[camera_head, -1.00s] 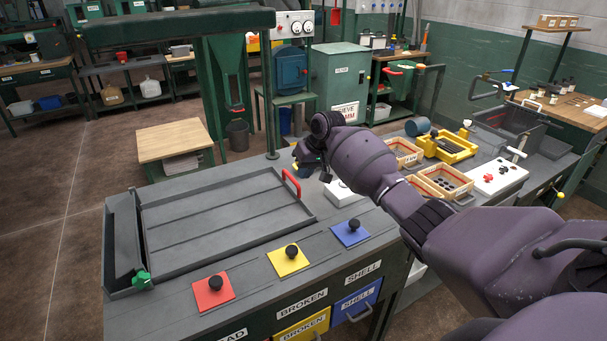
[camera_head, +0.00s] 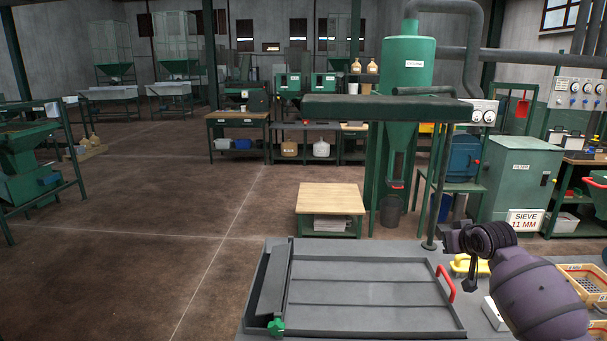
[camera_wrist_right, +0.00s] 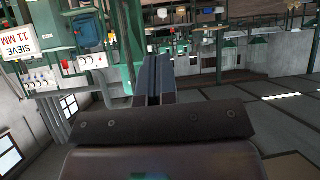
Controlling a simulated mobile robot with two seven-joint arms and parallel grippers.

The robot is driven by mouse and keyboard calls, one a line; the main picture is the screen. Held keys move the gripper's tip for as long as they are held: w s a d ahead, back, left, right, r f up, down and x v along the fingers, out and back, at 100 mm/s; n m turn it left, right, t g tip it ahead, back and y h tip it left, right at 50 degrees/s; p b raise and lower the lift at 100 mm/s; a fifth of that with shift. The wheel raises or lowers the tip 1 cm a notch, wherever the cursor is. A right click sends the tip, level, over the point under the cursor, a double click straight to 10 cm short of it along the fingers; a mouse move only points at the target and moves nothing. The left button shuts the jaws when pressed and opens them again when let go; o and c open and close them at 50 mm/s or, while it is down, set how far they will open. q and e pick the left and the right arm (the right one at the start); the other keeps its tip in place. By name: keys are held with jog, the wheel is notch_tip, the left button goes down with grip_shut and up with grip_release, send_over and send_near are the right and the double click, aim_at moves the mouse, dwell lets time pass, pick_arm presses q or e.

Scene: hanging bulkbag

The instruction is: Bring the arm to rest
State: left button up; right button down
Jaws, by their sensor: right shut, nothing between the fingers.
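My right arm (camera_head: 535,290) comes in from the lower right in the head view, purple with a dark ribbed wrist. Its gripper (camera_head: 455,241) is above the far right corner of the grey bench, partly hidden by the wrist. In the right wrist view the two dark fingers (camera_wrist_right: 153,82) lie together, with nothing between them. My left gripper is in neither view.
A grey tray (camera_head: 375,327) with a red handle (camera_head: 446,283) and a green knob (camera_head: 276,327) lies on the bench. A post holding a green beam (camera_head: 385,108) stands close by the gripper. A yellow crate (camera_head: 585,285) is at right. A wooden-topped table (camera_head: 330,198) stands beyond.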

jog(key=s+a+f+n+t, duration=0.1)
jog(key=s+a+f+t, duration=0.1)
jog(key=s+a+f, duration=0.35)
jog(key=s+a+f+n+t, duration=0.25)
jog(key=s+f, duration=0.35)
jog(key=s, duration=0.5)
jog(key=s+f+m+g, duration=0.1)
jog(key=s+f, duration=0.4)
jog(key=s, duration=0.3)
jog(key=s+a+f+m+g, duration=0.1)
jog(key=s+f, duration=0.3)
jog(key=s, duration=0.5)
jog(key=s+f+m+g, duration=0.1)
jog(key=s+f+g, duration=0.1)
jog(key=s+f, duration=0.3)
jog(key=s, duration=0.4)
jog(key=shift+a+f+h, duration=0.35)
jog(key=shift+a+h, duration=0.05)
jog(key=shift+m, duration=0.25)
